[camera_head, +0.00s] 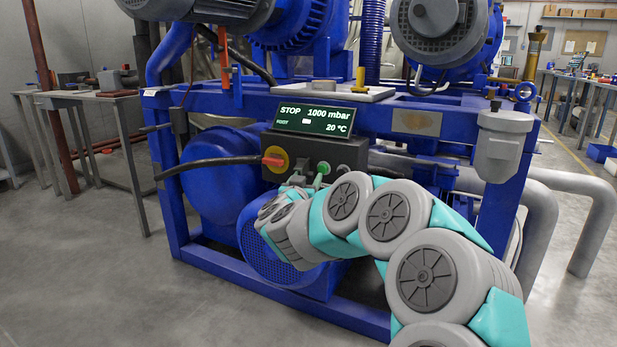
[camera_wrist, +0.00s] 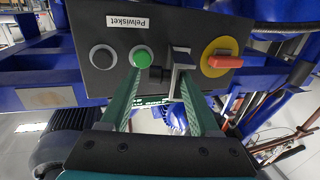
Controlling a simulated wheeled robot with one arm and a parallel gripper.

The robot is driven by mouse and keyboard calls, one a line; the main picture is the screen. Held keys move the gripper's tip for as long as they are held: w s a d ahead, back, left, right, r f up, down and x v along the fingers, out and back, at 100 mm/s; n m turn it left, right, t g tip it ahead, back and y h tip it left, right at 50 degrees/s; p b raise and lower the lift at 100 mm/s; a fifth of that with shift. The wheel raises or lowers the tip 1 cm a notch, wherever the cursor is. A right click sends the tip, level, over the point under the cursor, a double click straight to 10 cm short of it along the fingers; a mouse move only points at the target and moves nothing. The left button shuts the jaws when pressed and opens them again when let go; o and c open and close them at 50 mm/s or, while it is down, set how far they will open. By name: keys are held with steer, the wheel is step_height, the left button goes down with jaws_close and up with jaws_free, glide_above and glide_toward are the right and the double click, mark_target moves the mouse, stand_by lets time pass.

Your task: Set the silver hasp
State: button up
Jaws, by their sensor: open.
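The silver hasp (camera_wrist: 181,62) is a small grey metal piece on the front of the dark control box (camera_wrist: 110,75), between the green button (camera_wrist: 142,57) and the red handle on its yellow disc (camera_wrist: 222,61). The wrist view is upside down. My gripper (camera_wrist: 160,74) is open in front of the box; one fingertip is near the green button, the other overlaps the hasp in the picture. Whether it touches the hasp I cannot tell. In the head view my gripper (camera_head: 297,182) is just below the hasp area, its fingers small and partly unclear.
A display (camera_head: 314,120) above the box reads STOP, 1000 mbar, 20 °C. A dark button (camera_wrist: 102,57) sits beside the green one. A black cable (camera_head: 210,163) shows left of the red handle. Blue frame beams (camera_head: 165,195) surround the box. Open floor (camera_head: 90,270) lies left.

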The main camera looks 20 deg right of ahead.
steer(key=shift+x, duration=1.2)
steer(key=shift+c, duration=0.3)
steer(key=c, duration=0.9)
jaws_close()
steer(key=shift+d, duration=0.15)
